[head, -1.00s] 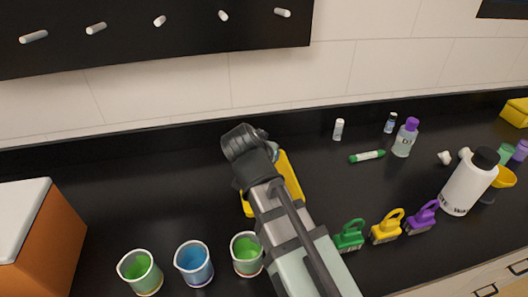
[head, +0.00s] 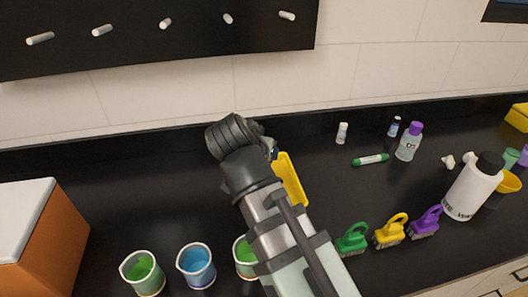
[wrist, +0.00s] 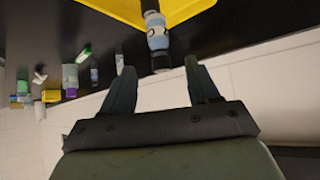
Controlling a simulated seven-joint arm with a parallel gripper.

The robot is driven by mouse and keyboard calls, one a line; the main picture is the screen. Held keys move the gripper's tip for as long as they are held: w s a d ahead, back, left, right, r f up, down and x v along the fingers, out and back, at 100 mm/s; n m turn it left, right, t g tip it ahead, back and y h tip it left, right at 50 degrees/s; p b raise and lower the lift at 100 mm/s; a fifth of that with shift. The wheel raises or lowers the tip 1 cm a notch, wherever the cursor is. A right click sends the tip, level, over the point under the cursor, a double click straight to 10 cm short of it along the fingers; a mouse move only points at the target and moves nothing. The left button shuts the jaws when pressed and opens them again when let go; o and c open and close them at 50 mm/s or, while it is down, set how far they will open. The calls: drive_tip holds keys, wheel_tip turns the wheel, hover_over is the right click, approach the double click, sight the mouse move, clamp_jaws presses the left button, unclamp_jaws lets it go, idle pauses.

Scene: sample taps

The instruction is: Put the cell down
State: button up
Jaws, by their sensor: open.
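The cell is a short grey-blue cylinder with dark bands and a dark end (wrist: 158,40). In the wrist view it extends from over the yellow tray (wrist: 190,8) toward my gripper (wrist: 159,66). My gripper is open, with its two fingers apart. The cell's near end shows between the fingertips, with a visible gap on each side. I cannot tell whether the cell rests fully on the tray. In the head view my arm hides the fingers and part of the yellow tray (head: 291,180).
Green (head: 143,273) and blue (head: 196,266) beakers stand at the front left, beside an orange box (head: 50,245). Green, yellow and purple brushes (head: 424,223) and a white bottle (head: 470,188) are at right. A pegboard (head: 150,30) hangs above.

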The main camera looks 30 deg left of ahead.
drive_tip(key=shift+v, duration=1.85)
